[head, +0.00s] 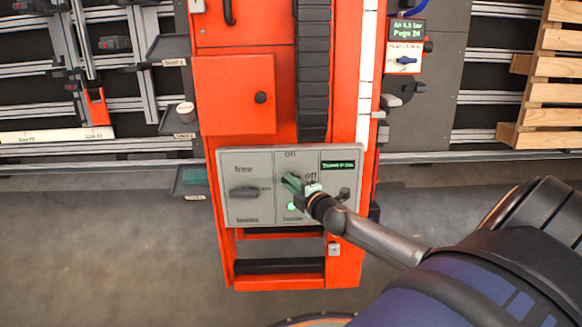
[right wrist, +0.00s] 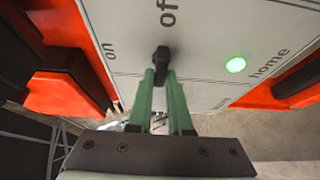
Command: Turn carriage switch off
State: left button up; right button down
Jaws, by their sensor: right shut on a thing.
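A grey control panel (head: 235,165) sits low on the orange gantry column. Its middle section carries a switch marked "on" above and "off" at the right, with a lit green lamp (head: 291,206) below. My right gripper (head: 292,183) is at this switch and largely hides it in the head view. In the right wrist view, the green fingers (right wrist: 162,75) are shut on the dark switch knob (right wrist: 161,58). The "off" mark is straight above the knob there and "on" is to the left. I cannot tell exactly where the knob points. My left gripper is out of view.
A second dark knob (head: 244,192) marked "free" sits on the panel's left section. The right section has a small display (head: 338,166). An orange box door (head: 225,95) is above. Stacked wooden pallets (head: 555,75) stand at the right. The floor in front is bare.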

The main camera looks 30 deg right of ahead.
jog(key=shift+w+r, duration=0.1)
dwell(0.4)
jog(key=c, duration=0.8)
grip_release()
jog(key=shift+c, duration=0.2)
jog(key=v, duration=1.2)
jog(key=shift+s+r+p, duration=0.15)
jog(key=shift+s+p, duration=0.1)
jog(key=shift+p, duration=0.15)
jog(key=s+a+f+m+g+y, duration=0.1)
jog(key=s+a+f+m+g, duration=0.1)
jog(key=s+a+f+m, duration=0.2)
jog(key=s+a+f+m+g+y, duration=0.1)
jog(key=s+a+f+m+g, duration=0.1)
jog(key=a+m, duration=0.6)
jog(key=shift+s+f+m+y, duration=0.3)
jog(key=shift+s+f+m, duration=0.2)
jog(key=shift+s+f, duration=0.45)
